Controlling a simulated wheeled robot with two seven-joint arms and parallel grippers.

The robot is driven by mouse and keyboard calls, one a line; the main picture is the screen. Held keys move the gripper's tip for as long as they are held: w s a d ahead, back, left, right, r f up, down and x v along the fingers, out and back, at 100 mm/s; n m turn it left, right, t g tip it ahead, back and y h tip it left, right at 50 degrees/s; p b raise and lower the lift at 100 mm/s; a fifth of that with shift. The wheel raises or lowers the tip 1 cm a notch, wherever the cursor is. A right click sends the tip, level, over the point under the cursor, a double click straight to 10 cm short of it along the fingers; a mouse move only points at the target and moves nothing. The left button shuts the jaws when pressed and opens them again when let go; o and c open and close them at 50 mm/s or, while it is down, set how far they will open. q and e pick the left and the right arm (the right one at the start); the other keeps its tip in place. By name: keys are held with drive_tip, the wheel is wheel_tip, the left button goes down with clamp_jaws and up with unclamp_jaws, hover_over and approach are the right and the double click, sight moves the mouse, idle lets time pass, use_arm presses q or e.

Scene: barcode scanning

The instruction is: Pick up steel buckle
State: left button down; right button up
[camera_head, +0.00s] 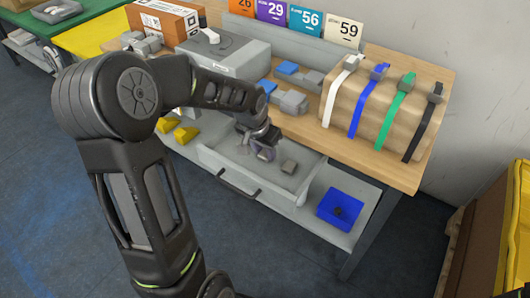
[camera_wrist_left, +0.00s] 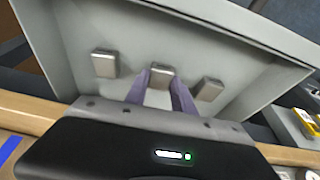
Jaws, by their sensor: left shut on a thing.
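My left gripper (camera_head: 259,146) reaches down into the open grey drawer (camera_head: 232,172). In the left wrist view the two purple fingers (camera_wrist_left: 160,92) are shut on a steel buckle (camera_wrist_left: 160,72), the middle one of three. A second steel buckle (camera_wrist_left: 105,63) lies to its left and a third steel buckle (camera_wrist_left: 209,89) to its right, both apart from the fingers. In the head view one buckle (camera_head: 288,167) shows clear of the gripper on the drawer floor. I cannot tell whether the gripped buckle touches the floor. My right gripper is not in view.
The wooden bench (camera_head: 356,152) is above the drawer, carrying a block (camera_head: 340,110) with white, blue, green and black straps. A blue bin (camera_head: 340,209) sits on the lower shelf to the right, with yellow pieces (camera_head: 186,134) to the left. Drawer walls surround the gripper.

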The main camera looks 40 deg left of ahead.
sight(264, 154)
use_arm(q)
wheel_tip(264, 154, up, 10)
drive_tip(key=shift+p, duration=0.45)
idle(0.4)
drive_tip(key=w+d+r+p, duration=0.2)
drive_tip(key=d+p, duration=0.1)
drive_tip(key=d, duration=0.5)
drive_tip(key=w+d+r+p, duration=0.2)
drive_tip(key=d+r+p, duration=0.1)
drive_tip(key=d, duration=0.6)
drive_tip(key=shift+w+r+m+p, duration=0.15)
drive_tip(key=shift+w+m+p, duration=0.15)
drive_tip(key=shift+m, duration=0.1)
